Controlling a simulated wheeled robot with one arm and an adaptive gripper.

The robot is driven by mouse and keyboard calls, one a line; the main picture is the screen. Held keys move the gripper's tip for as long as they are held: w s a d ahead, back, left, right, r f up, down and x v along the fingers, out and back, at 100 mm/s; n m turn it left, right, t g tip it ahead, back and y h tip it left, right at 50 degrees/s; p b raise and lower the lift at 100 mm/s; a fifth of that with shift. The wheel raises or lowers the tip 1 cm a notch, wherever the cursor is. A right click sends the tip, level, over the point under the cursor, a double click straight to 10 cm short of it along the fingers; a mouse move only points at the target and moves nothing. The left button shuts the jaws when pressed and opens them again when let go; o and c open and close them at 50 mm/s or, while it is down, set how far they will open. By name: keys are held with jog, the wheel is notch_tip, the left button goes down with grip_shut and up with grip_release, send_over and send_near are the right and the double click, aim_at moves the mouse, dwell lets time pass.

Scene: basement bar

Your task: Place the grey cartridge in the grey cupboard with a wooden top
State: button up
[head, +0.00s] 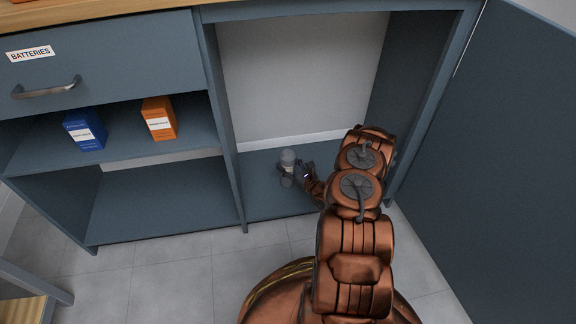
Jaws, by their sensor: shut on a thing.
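The grey cupboard (230,130) with a wooden top (70,20) stands in front of me, and its right-hand door (500,150) is swung open. The grey cartridge (288,158) is small and upright inside the right compartment, low over its floor (262,195). I cannot tell whether it touches the floor. My gripper (290,177) reaches in from the right and is shut on the cartridge. My copper-coloured arm hides part of the compartment's right side.
A blue box (85,130) and an orange box (159,118) stand on the left open shelf. A drawer labelled BATTERIES (100,55) is shut above them. The shelf space below is empty. The open door bounds the right side.

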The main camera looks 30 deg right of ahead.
jog(key=shift+f, duration=0.2)
jog(key=o, duration=1.4)
jog(key=shift+r, duration=0.1)
jog(key=shift+r, duration=0.2)
jog(key=s+p, duration=0.1)
jog(key=s, duration=0.3)
jog(key=s+d+p, duration=0.1)
jog(key=s+p, duration=0.1)
jog(key=s, duration=0.2)
jog(key=s+p, duration=0.1)
jog(key=s, duration=0.3)
jog(key=shift+d+f, duration=0.1)
jog(key=shift+d, duration=0.2)
